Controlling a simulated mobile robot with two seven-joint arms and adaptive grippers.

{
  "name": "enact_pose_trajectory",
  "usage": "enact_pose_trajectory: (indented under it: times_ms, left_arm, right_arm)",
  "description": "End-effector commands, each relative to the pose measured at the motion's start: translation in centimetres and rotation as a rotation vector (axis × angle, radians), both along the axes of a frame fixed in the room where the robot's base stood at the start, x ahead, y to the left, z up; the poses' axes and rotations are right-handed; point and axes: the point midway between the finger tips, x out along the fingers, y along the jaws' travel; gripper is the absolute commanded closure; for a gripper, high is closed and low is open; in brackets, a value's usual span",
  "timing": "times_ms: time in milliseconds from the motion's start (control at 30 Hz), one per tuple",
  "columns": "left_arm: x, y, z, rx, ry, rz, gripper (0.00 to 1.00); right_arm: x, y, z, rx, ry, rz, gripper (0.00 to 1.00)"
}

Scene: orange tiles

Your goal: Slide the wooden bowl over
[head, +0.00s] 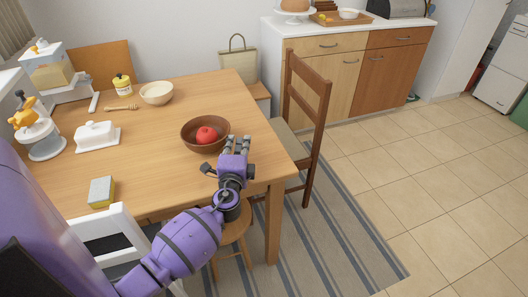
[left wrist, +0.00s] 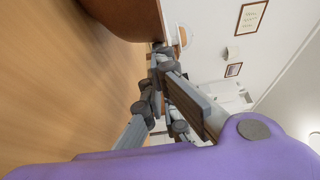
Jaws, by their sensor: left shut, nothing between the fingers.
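The wooden bowl (head: 192,143) is dark brown and stands upright near the right side of the table, with a red fruit (head: 206,135) in it. My left gripper (head: 236,141) is just right of the bowl, low over the table, its fingers shut and empty, pointing away from me. In the left wrist view the bowl (left wrist: 125,14) shows at the top, close to the fingertips (left wrist: 157,58). I cannot tell whether they touch it. My right gripper is out of view.
On the wooden table (head: 150,180) are a cream bowl (head: 157,93), a honey dipper (head: 121,107), a butter dish (head: 97,136) and a sponge (head: 101,192). A chair (head: 308,110) stands at the right edge. The table left of the wooden bowl is clear.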

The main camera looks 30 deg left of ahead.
Motion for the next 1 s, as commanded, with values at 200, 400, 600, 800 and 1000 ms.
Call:
enact_pose_trajectory:
  times_ms: [200, 400, 600, 800, 1000]
  left_arm:
    - [-1.8, 6.3, -0.3, 0.004, 0.002, 0.004, 1.0]
    - [-2.5, 9.1, 0.0, 0.001, 0.0, 0.002, 1.0]
    - [-2.5, 9.4, 0.2, 0.001, -0.003, 0.002, 1.0]
    - [-2.5, 9.4, 0.2, 0.001, -0.002, 0.002, 1.0]
    - [-2.3, 9.3, 0.2, 0.0, -0.002, 0.001, 1.0]
  right_arm:
    - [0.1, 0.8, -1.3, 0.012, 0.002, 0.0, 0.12]
    - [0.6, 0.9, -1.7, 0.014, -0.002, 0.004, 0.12]
    - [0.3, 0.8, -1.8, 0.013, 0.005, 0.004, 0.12]
    - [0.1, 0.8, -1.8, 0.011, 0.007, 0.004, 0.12]
    - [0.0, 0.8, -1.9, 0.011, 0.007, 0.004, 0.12]
